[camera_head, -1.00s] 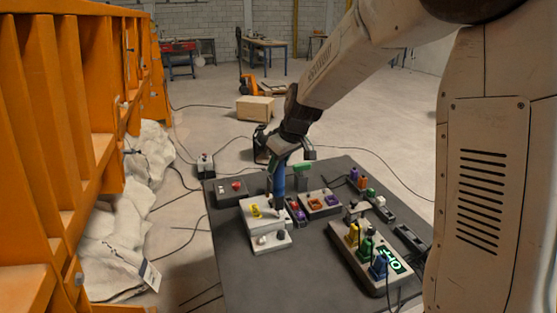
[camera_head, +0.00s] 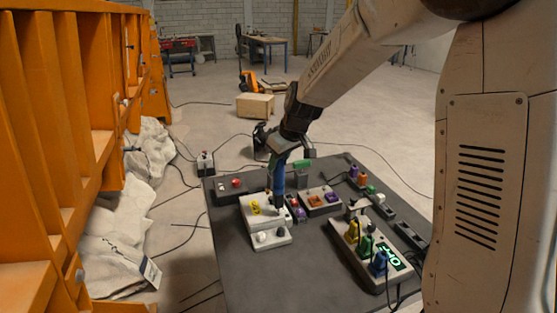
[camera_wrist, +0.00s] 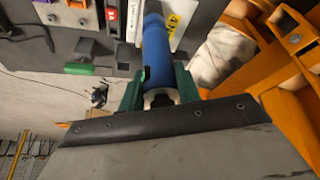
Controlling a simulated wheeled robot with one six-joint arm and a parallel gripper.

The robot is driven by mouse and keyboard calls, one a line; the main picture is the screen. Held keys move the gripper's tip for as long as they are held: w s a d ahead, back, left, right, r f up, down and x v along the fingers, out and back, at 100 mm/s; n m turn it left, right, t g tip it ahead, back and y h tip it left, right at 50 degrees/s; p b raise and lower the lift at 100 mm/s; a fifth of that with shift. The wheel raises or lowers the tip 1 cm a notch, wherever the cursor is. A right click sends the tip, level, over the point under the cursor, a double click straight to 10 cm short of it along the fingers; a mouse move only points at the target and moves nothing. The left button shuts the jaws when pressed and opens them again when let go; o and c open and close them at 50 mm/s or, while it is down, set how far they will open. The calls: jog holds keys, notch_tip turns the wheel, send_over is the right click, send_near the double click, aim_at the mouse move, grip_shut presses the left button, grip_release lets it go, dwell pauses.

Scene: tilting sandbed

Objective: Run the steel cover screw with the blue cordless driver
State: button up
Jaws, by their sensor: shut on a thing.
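The blue cordless driver (camera_head: 278,182) is upright in my gripper (camera_head: 282,160), its lower end at the light grey box (camera_head: 265,226) on the dark mat. In the wrist view the blue driver (camera_wrist: 157,50) lies between the green jaws of my gripper (camera_wrist: 158,92), which are shut on it. The driver's tip and the steel cover screw under it are hidden, so I cannot tell whether they touch. A yellow marking (camera_head: 256,208) shows on the box left of the driver.
The dark mat (camera_head: 240,275) also bears a box with a red button (camera_head: 236,183), a box with an orange part (camera_head: 318,199), and a panel with yellow, green and blue plugs (camera_head: 366,250). An orange steel frame (camera_head: 60,140) stands at the left. The mat's front left is bare.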

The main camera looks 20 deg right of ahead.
jog(key=shift+f, duration=0.6)
dwell(1.0)
